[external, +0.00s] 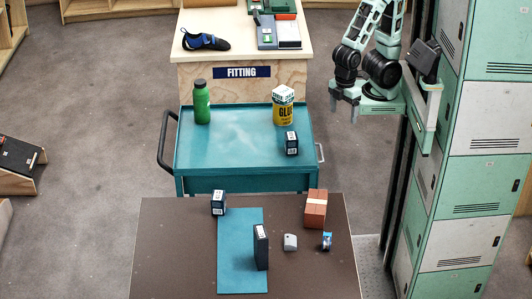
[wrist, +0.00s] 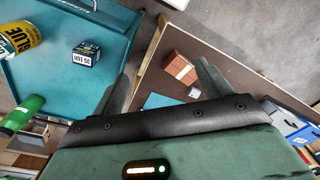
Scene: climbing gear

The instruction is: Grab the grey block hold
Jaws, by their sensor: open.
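The grey block hold (external: 290,242) is a small light-grey block on the brown table (external: 165,255), right of a tall dark box. In the wrist view a small grey block (wrist: 194,92) shows beside the orange-brown brick, near the right finger. My gripper (external: 344,106) is open and empty, high at the upper right of the external view, well away from the block. Its two fingers (wrist: 160,80) also show in the wrist view, spread apart with nothing between them.
The tall dark box (external: 261,248) stands on a blue mat (external: 236,280). An orange-brown brick (external: 315,211) and a small blue item (external: 327,241) are near the block. A teal cart (external: 235,150) holds a green bottle (external: 201,103) and glue can (external: 283,106). Lockers (external: 475,190) stand right.

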